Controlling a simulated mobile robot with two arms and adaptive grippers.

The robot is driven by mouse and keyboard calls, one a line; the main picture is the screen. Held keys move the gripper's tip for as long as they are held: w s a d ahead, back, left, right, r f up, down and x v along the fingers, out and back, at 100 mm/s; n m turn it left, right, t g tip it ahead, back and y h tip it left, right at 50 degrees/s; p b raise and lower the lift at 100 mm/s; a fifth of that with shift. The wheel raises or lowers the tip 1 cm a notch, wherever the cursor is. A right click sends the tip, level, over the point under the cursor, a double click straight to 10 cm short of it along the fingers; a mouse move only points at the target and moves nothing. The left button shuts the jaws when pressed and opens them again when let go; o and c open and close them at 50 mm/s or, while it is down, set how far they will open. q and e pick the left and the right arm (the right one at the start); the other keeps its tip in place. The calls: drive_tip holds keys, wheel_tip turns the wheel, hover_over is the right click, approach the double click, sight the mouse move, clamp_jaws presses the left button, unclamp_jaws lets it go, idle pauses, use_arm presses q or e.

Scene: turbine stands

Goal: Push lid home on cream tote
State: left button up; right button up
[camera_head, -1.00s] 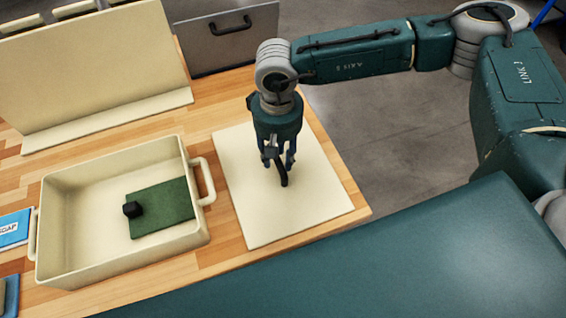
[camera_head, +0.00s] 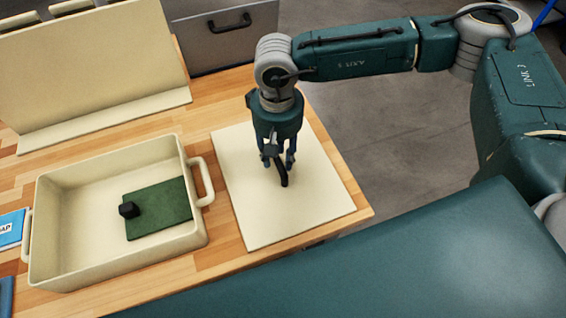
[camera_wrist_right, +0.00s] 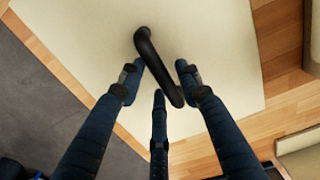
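The cream tote (camera_head: 62,268) stands open on the wooden table at left, with a handle at each end. Its cream lid (camera_head: 315,205) lies flat on the table to the right of the tote, apart from it. The lid's black curved handle (camera_head: 282,172) stands up from its middle. My right gripper (camera_head: 277,160) points down over the lid, at the handle. In the wrist view, the fingers of my right gripper (camera_wrist_right: 158,80) are spread around the black handle (camera_wrist_right: 158,62), with gaps showing. My left gripper is not in view.
A green board (camera_head: 165,212) with a black block (camera_head: 129,209) lies inside the tote. A cream upright panel (camera_head: 90,60) stands behind. A blue item (camera_head: 12,229) lies at the left edge. Bare wood separates tote and lid.

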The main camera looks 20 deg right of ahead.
clamp_jaws()
drive_tip(key=shift+r, duration=0.15)
wheel_tip(320, 180, up, 13)
drive_tip(key=p, duration=0.5)
idle(0.7)
